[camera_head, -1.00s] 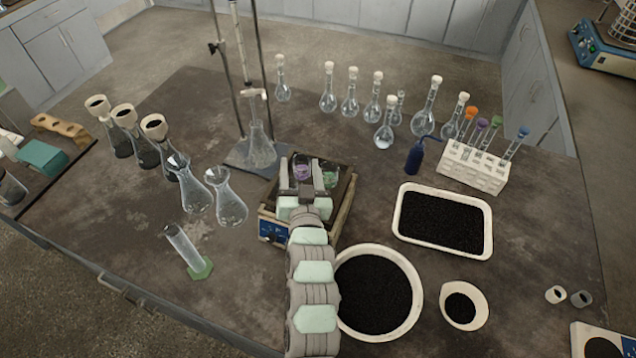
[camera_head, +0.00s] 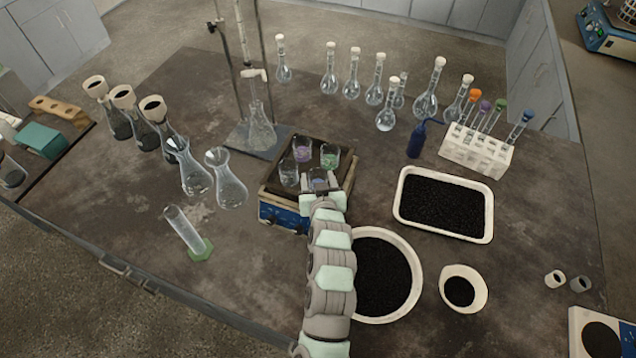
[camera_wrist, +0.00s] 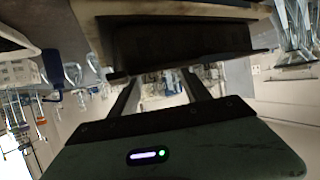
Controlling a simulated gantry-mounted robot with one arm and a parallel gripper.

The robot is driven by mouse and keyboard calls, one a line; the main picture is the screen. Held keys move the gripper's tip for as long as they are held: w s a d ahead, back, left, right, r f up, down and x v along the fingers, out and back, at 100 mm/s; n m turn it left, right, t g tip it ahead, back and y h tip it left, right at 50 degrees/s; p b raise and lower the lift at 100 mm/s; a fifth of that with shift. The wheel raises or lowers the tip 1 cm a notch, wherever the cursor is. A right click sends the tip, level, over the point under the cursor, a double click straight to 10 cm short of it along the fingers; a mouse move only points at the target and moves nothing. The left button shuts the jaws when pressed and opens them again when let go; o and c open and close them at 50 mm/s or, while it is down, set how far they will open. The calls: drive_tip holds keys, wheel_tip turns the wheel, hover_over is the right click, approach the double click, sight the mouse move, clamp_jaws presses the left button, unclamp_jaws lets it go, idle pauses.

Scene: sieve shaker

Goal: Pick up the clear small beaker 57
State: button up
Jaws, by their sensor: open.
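A clear small beaker (camera_head: 289,173) stands upright at the front left of the dark tray on the shaker (camera_head: 282,214). Behind it stand a beaker with purple contents (camera_head: 302,149) and one with green contents (camera_head: 330,157). A bluish beaker (camera_head: 319,175) is at the front right, partly hidden by my gripper (camera_head: 320,185). My gripper is open at the tray's front edge, right of the clear beaker. I cannot tell whether the bluish beaker lies between the fingers. The wrist view shows my gripper's two fingers (camera_wrist: 160,92) apart, with no beaker clearly visible between them.
A stand with a flask (camera_head: 260,125) is behind the shaker. Two empty flasks (camera_head: 228,185) stand left, and a graduated cylinder (camera_head: 184,230) stands front left. A round bowl of black grains (camera_head: 418,290) is close to the right of my arm. A rectangular tray (camera_head: 490,215) lies farther right.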

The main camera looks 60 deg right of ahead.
sight(317, 175)
drive_tip(key=shift+f+x, duration=0.15)
drive_tip(key=shift+x, duration=1)
drive_tip(key=shift+f+x, duration=0.15)
drive_tip(key=shift+x, duration=0.95)
drive_tip(key=shift+s, duration=0.1)
drive_tip(key=c, duration=1.2)
